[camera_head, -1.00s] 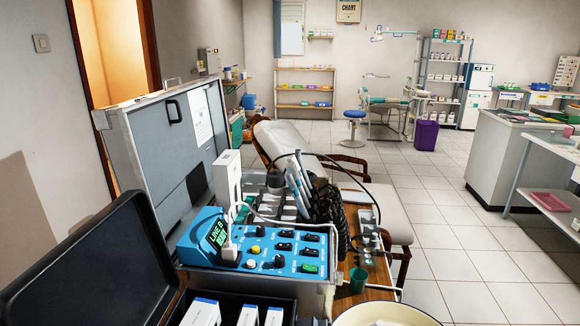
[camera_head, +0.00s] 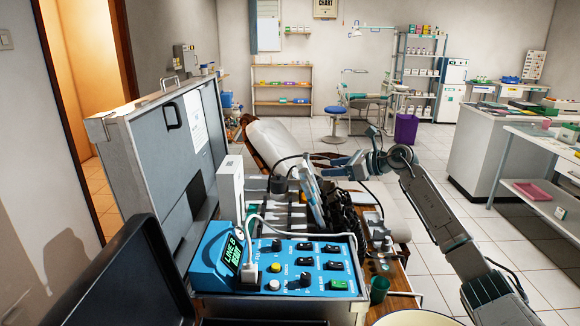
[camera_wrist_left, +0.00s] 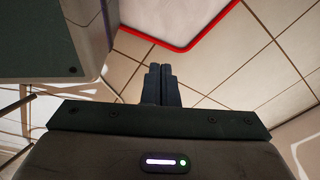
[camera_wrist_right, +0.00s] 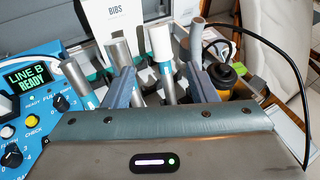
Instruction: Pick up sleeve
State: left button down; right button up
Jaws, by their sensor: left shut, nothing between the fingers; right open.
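In the right wrist view, one has a white cylindrical top (camera_wrist_right: 161,42) that may be the sleeve; others have grey metal tops (camera_wrist_right: 118,52). I cannot tell for certain which part is the sleeve. My right gripper (camera_wrist_right: 161,72) is open, pointing at the row, its fingers apart on either side of the white-topped handpiece. It also shows in the head view (camera_head: 324,176) above the row. My left gripper (camera_wrist_left: 160,70) is shut and empty over floor tiles, outside the head view.
A white BIBS box (camera_wrist_right: 112,18) stands behind the handpieces. A black cable (camera_wrist_right: 275,50) loops at their right. The open grey case lid (camera_head: 165,135) rises at the left. A green cup (camera_head: 379,290) stands right of the unit. A black lid (camera_head: 110,285) fills the lower left.

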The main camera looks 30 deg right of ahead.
jog(key=shift+n+g, duration=0.3)
jog(key=shift+n, duration=0.3)
jog(key=shift+w+r+p+x, duration=0.1)
jog(key=shift+r+p+x, duration=0.3)
jog(key=shift+x, duration=1.4)
jog(key=shift+w+r+p+x, duration=0.1)
jog(key=shift+p+x, duration=0.5)
jog(key=shift+x, duration=1.25)
jog(key=shift+w+r+p+x, duration=0.15)
jog(key=shift+p+x, duration=0.35)
jog(key=shift+x, duration=1.3)
jog(key=shift+s, duration=0.2)
jog(key=shift+c, duration=0.9)
pick_arm(q)
jog(key=s+a+f, duration=0.1)
jog(key=s+f, duration=0.3)
jog(key=s, duration=0.3)
jog(key=shift+s, duration=0.3)
pick_arm(e)
jog(key=c, duration=0.8)
